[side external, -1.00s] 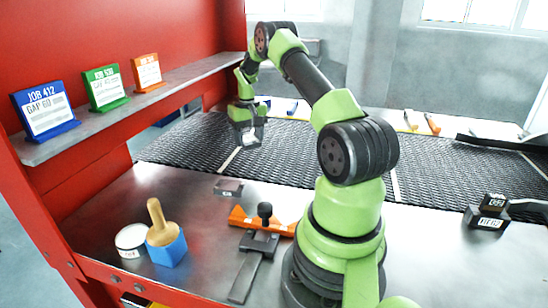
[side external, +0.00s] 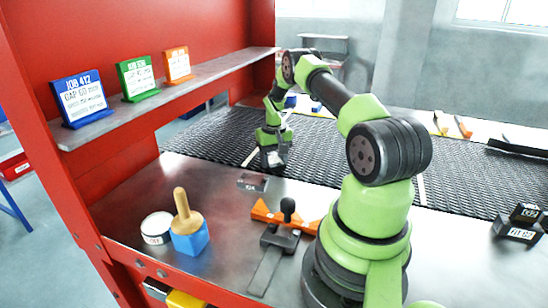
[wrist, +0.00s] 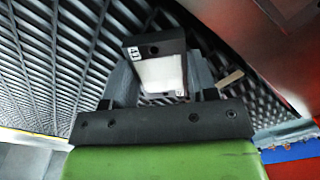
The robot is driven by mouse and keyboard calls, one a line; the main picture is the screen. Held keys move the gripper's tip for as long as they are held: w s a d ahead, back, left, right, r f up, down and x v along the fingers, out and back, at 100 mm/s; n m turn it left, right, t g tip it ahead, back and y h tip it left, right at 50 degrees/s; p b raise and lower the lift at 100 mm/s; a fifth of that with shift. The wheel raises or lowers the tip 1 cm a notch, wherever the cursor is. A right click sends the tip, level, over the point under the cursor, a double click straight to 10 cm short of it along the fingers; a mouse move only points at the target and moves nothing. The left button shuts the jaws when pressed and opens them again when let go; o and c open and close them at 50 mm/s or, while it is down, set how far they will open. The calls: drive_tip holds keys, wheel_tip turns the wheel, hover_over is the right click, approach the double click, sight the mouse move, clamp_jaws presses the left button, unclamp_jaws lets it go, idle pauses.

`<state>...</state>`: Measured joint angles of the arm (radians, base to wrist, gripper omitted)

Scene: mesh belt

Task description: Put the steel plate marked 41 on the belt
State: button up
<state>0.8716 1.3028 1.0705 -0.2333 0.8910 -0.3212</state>
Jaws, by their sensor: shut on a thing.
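My gripper (side external: 272,158) is shut on a small steel plate (wrist: 160,70), which shows between the two fingers in the wrist view. The plate has a bright bare face, dark ends and a small sideways mark that looks like 41. The mesh belt (side external: 335,145) is black and runs behind the bench; it also fills the left of the wrist view (wrist: 45,65). The gripper is low over the belt's left part, near its front edge. I cannot tell whether the plate touches the belt.
Another small marked block (side external: 252,183) lies on the bench in front of the belt. An orange fixture with a dark clamp (side external: 280,235), a blue block with a wooden-handled tool (side external: 189,238) and a round tin (side external: 157,229) stand nearer. Stacked dark blocks (side external: 518,230) sit at right.

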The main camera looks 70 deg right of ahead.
sight(274, 161)
drive_tip(key=o, duration=1.2)
drive_tip(key=shift+r, duration=0.1)
wheel_tip(274, 161, up, 12)
drive_tip(key=w+a+r+n+t, duration=0.2)
drive_tip(key=a+r+t, duration=0.1)
drive_tip(key=a+r, duration=1.5)
drive_tip(key=s+a+n+t, duration=0.1)
drive_tip(key=s+a, duration=0.3)
drive_tip(key=a, duration=0.1)
drive_tip(key=s+a+n+t+y, duration=0.1)
drive_tip(key=s+a, duration=0.4)
drive_tip(key=a, duration=0.1)
drive_tip(key=s+a+r+n+t+y, duration=0.1)
drive_tip(key=s+a+t, duration=0.1)
drive_tip(key=s+a, duration=0.3)
drive_tip(key=shift+s+a, duration=0.15)
drive_tip(key=shift+a, duration=0.05)
